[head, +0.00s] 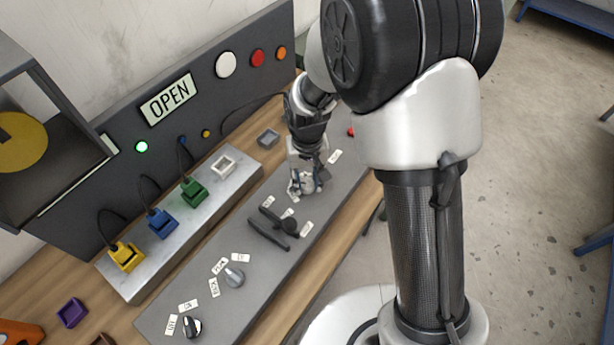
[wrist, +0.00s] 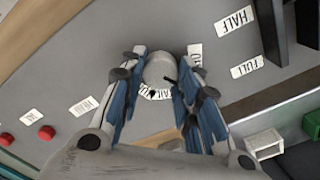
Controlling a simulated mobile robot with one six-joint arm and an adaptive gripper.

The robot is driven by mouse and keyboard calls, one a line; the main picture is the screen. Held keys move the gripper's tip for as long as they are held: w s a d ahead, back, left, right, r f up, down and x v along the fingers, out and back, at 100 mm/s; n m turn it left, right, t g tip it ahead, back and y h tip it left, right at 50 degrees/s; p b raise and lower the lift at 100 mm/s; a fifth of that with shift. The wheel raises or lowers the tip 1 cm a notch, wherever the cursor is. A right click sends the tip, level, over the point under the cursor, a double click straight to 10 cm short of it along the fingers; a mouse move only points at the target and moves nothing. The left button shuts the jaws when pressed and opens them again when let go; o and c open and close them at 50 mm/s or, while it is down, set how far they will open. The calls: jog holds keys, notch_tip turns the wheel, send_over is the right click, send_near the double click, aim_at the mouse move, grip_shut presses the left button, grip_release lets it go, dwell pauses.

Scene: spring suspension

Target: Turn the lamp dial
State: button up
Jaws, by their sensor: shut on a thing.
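A round light-grey dial (wrist: 160,68) stands on the grey control panel (wrist: 110,55), between my fingers in the wrist view. My gripper (wrist: 157,80) points down and is shut on this dial, with a blue-padded finger on each side. White labels surround the dial, and one below it (wrist: 155,94) is partly covered, so I cannot read it fully. In the head view my gripper (head: 306,188) is at the far part of the panel, and the dial is mostly hidden beneath it. I cannot tell from the labels whether this dial is the lamp's.
A black lever (head: 270,230) stands close to my gripper. Two more dials, one grey (head: 234,277) and one black and silver (head: 192,327), sit nearer. Yellow (head: 126,257), blue (head: 162,223) and green (head: 194,192) plugs line the metal strip. A lit OPEN sign (head: 169,99) is behind.

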aim_at(307, 183)
jog(key=shift+m, duration=0.6)
jog(key=o, duration=1.1)
jog(key=shift+r, duration=0.1)
notch_tip(307, 183, up, 12)
jog(key=shift+f, duration=0.1)
dwell(0.4)
